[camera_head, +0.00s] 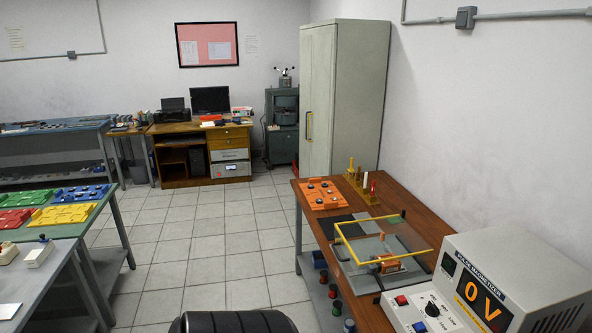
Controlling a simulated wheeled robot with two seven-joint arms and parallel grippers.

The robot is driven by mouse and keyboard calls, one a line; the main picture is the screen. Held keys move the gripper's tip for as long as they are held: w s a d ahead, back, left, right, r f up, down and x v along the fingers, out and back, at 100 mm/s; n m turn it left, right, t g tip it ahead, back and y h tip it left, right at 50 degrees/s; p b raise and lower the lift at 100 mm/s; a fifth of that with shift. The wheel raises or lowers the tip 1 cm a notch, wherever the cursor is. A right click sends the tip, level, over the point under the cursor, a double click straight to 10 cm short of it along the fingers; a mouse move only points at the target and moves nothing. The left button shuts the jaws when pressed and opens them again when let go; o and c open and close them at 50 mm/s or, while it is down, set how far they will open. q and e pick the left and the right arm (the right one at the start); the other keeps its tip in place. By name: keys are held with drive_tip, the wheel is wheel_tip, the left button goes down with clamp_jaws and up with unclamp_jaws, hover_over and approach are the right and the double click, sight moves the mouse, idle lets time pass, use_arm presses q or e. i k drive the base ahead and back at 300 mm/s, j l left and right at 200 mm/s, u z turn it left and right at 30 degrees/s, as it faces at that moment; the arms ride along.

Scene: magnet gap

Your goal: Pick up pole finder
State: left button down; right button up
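I cannot tell for sure which thing is the pole finder. A small wooden stand (361,187) with upright yellow, red and white pieces is at the back of the right-hand workbench (408,205). The pieces are too small to identify. An orange tray (324,194) with small dark round parts lies to the left of the stand. A yellow frame (350,253) lies over a grey fixture nearer the front, with a small orange block (389,264) in it. Neither of my grippers is in view.
A pulse magnetizer (485,285) reading 0 V fills the workbench's front right. Several coloured cylinders stand low beside the bench. Tables with coloured trays (62,214) are at left. A tall cabinet (343,95) stands behind the bench.

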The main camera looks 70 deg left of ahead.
sight(350, 169)
drive_tip(key=u, duration=2)
drive_tip(key=i+j+u, duration=0.25)
drive_tip(key=i+u, duration=0.15)
drive_tip(key=i, duration=0.15)
drive_tip(key=i+j+u, duration=0.1)
drive_tip(key=i+u, duration=0.25)
drive_tip(key=i, duration=0.2)
drive_tip(key=i+u, duration=0.1)
drive_tip(key=i, duration=1.55)
